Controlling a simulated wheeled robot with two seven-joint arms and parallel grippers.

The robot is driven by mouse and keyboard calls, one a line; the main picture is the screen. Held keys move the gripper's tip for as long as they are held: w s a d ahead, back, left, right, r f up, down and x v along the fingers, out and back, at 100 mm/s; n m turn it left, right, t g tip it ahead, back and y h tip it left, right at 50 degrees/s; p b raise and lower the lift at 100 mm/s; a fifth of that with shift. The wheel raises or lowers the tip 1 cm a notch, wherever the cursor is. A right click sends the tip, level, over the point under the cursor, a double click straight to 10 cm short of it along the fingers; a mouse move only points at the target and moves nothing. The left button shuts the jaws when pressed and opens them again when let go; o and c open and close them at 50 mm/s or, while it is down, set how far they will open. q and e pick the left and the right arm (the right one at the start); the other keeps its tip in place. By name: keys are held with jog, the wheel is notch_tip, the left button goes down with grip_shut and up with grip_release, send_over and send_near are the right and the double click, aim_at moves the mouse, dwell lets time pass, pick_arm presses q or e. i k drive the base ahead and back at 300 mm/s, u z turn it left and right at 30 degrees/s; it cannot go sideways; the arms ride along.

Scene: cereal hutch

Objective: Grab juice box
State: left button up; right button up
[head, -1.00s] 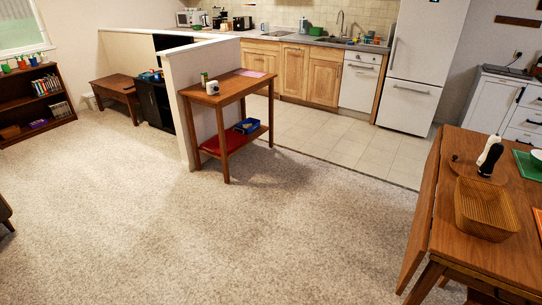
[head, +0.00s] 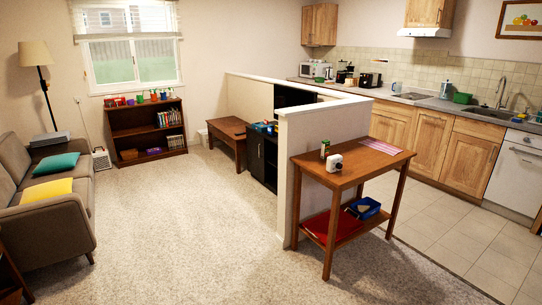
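I cannot make out a juice box for certain. A small green and white upright item (head: 325,149) stands on the wooden side table (head: 375,160), too small to identify. A white object with a dark round spot (head: 335,163) stands just in front of it. Neither of my grippers is in view.
A low white partition wall (head: 287,190) runs behind the side table. The table's lower shelf holds a blue bin (head: 364,208) and a red item (head: 333,226). A sofa (head: 40,215) stands left, a bookshelf (head: 148,130) at the back. Carpet between is clear.

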aim_at(325, 147)
jog(key=u, duration=0.05)
jog(key=i, duration=2.3)
jog(key=z, duration=0.1)
